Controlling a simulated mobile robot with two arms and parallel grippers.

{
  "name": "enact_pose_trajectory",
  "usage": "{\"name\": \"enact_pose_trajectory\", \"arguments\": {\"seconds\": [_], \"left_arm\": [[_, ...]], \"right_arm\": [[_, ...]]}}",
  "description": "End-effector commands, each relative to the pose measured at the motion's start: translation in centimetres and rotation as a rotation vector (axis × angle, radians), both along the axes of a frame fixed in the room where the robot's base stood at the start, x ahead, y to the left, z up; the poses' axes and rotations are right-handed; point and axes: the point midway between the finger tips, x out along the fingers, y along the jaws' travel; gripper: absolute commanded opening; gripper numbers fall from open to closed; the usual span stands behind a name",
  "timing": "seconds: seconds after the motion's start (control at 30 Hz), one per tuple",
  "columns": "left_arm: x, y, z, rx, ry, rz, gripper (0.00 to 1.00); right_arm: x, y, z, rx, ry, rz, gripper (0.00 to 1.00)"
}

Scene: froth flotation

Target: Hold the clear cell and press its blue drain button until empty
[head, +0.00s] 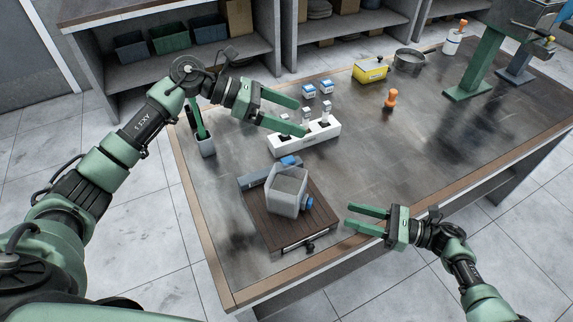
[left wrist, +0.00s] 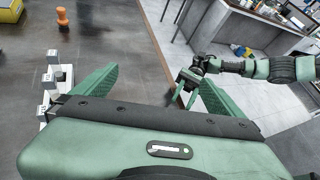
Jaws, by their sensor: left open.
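The clear cell (head: 287,192) stands upright on a brown wooden-topped stand (head: 265,226) near the table's front left corner, with grey contents inside. Its blue drain button (head: 308,204) sticks out on the right side, low down. My left gripper (head: 301,117) is open and empty, behind the cell and above the white rack; its two fingers frame the left wrist view (left wrist: 158,76). My right gripper (head: 347,216) is open and empty, to the right of the cell, its fingers pointing left toward the button but apart from it. The cell does not show in the left wrist view.
A white rack (head: 325,134) with small bottles stands behind the cell. A grey holder (head: 204,146) with a green-handled tool is at the left edge. Two blue-and-white boxes, an orange item (head: 391,98), a yellow container (head: 370,71) and a pan lie farther back. The table's right middle is clear.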

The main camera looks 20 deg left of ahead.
Motion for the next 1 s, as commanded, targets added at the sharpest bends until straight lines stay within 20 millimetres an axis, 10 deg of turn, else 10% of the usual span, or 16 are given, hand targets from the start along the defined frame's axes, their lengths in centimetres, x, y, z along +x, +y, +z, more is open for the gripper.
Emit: {"name": "enact_pose_trajectory", "arguments": {"seconds": [0.3, 0.63, 1.0], "left_arm": [[-5.0, -6.3, -5.8, 0.605, -0.566, -0.837, 1.0], [-6.8, -3.0, -9.1, 0.956, -0.861, -1.635, 1.0], [-6.9, -1.5, -11.7, 1.001, -0.891, -1.83, 1.0]], "right_arm": [[0.0, 0.0, 0.0, 0.0, 0.0, 0.0, 0.36], [0.0, 0.0, 0.0, 0.0, 0.0, 0.0, 0.36], [0.0, 0.0, 0.0, 0.0, 0.0, 0.0, 0.36]]}}
